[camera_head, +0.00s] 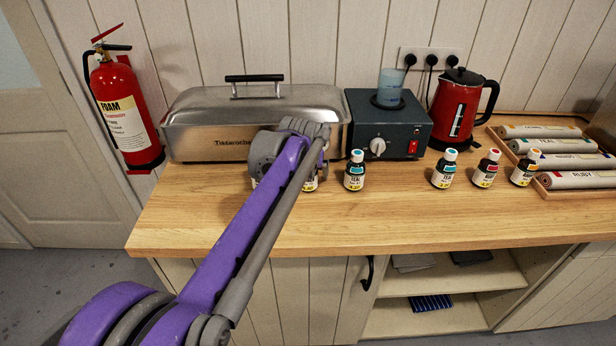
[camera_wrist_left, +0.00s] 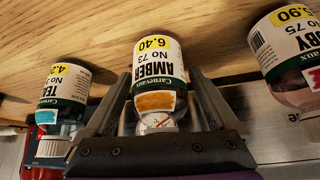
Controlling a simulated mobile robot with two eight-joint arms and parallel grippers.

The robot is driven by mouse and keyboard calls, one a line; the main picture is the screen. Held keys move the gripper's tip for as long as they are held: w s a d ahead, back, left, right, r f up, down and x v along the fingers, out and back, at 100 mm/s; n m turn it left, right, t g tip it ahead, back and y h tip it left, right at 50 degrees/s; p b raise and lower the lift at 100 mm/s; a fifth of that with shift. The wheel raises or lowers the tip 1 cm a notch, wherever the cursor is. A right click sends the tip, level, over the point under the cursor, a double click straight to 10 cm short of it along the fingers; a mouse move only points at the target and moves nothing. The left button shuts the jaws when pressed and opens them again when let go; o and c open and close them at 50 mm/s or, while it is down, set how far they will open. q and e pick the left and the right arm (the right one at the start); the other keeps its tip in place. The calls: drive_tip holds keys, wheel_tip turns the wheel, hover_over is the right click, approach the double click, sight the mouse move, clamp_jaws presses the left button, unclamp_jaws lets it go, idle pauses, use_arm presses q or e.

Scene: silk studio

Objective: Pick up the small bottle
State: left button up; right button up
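Several small dark bottles with white and yellow labels stand in a row on the wooden counter. In the left wrist view, which shows them upside down, an amber bottle (camera_wrist_left: 160,62) with an orange label patch stands between the two fingers of my left gripper (camera_wrist_left: 155,98). The fingers are apart on either side of it; firm contact does not show. A teal bottle (camera_wrist_left: 62,92) and a ruby bottle (camera_wrist_left: 290,50) flank it. In the head view my left gripper (camera_head: 308,150) hides most of the amber bottle (camera_head: 311,184). The teal bottle (camera_head: 355,172) stands just right. My right gripper is not in view.
A steel box (camera_head: 205,120) and a dark heater unit (camera_head: 390,125) with a blue beaker (camera_head: 390,85) stand behind the row. A red kettle (camera_head: 458,105) and a wooden tray (camera_head: 520,165) of rolls are right. The counter (camera_head: 420,220) is clear in front.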

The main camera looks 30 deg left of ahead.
use_arm(q)
clamp_jaws()
